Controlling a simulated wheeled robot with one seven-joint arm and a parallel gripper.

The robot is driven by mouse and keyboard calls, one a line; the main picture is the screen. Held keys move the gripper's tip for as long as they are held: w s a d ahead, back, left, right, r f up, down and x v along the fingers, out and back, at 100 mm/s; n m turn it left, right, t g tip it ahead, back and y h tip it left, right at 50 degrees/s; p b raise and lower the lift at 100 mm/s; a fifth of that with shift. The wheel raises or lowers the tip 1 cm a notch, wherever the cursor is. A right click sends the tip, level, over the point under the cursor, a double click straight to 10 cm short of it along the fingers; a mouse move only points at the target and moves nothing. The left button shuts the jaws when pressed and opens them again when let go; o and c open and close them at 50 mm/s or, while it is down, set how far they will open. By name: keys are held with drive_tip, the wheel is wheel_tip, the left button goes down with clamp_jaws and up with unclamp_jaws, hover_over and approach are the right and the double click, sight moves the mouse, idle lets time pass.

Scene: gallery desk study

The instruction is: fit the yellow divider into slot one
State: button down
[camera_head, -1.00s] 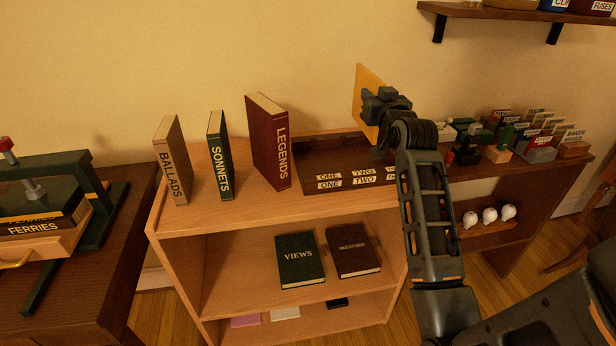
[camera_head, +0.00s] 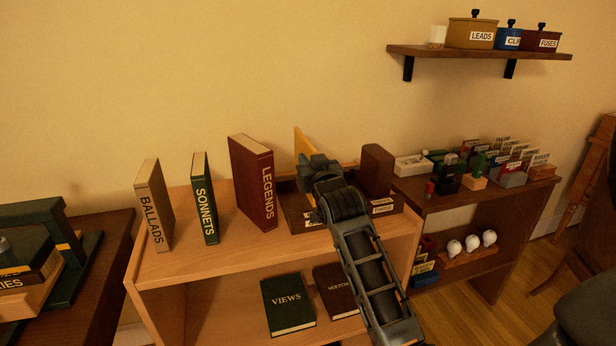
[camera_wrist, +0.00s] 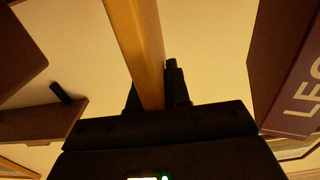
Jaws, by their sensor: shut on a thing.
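The yellow divider (camera_head: 302,143) stands upright in my gripper (camera_head: 316,166). In the wrist view my gripper (camera_wrist: 155,98) is shut on the divider (camera_wrist: 138,45), which runs up between its fingers. The dark brown tray (camera_head: 289,209) with the slots lies on the top of the light wooden bookcase. My gripper and the divider are over the tray's left part, just right of the LEGENDS book. The divider's lower edge is hidden behind my gripper and arm. My arm also covers part of the slot labels, and I cannot tell whether the divider touches the tray.
LEGENDS (camera_head: 252,182) stands close on the left, with SONNETS (camera_head: 205,198) and BALLADS (camera_head: 154,207) beyond it. A brown upright block (camera_head: 377,169) stands at the tray's right part. A shelf with pots (camera_head: 480,53) hangs at upper right.

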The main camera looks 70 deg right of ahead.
drive_tip(key=shift+w+f, duration=0.1)
drive_tip(key=shift+f, duration=1.9)
drive_tip(key=shift+f, duration=0.2)
drive_tip(key=c, duration=1.1)
unclamp_jaws()
drive_tip(key=shift+r, duration=0.15)
drive_tip(key=shift+a, duration=0.15)
drive_tip(key=v, duration=1.2)
drive_tip(key=shift+b, duration=0.35)
